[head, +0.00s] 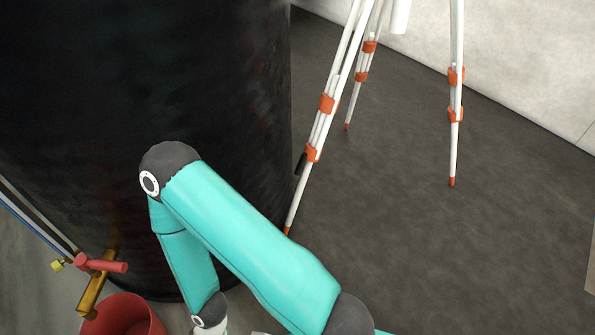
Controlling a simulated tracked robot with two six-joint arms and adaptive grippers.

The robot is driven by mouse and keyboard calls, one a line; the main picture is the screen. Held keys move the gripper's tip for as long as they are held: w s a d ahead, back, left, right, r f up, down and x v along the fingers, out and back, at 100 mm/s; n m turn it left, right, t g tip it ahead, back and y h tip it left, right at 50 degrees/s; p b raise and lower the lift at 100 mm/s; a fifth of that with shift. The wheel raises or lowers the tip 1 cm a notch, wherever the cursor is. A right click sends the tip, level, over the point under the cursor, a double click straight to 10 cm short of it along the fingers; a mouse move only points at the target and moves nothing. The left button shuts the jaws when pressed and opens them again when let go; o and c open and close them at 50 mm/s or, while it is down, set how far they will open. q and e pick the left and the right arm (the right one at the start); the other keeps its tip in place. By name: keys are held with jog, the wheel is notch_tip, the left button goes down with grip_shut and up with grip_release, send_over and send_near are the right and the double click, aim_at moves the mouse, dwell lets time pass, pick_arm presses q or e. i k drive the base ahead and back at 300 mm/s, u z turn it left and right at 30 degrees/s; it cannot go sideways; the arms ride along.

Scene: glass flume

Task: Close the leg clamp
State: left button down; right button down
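A tripod (336,80) with white legs and orange leg clamps stands on the dark floor at top centre and right; its top is cut off by the frame. The near left leg has an upper orange clamp (327,103) and a lower orange clamp (312,152). The far leg carries orange clamps (369,47), and so does the right leg (456,76). Neither of my grippers shows; one teal arm of mine crosses the lower middle, its hand end cut off below.
A large black tank (120,70) fills the left, close to the tripod's near left leg. At lower left are a brass tap with a red handle (104,264) and a red bucket (125,318). The floor (470,260) right of the tripod is clear up to a pale wall (500,40).

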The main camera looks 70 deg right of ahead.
aim_at(301, 161)
jog(key=z, duration=0.15)
jog(key=k, duration=1.05)
jog(key=z, duration=1.1)
jog(key=i, duration=1)
jog(key=z, duration=0.05)
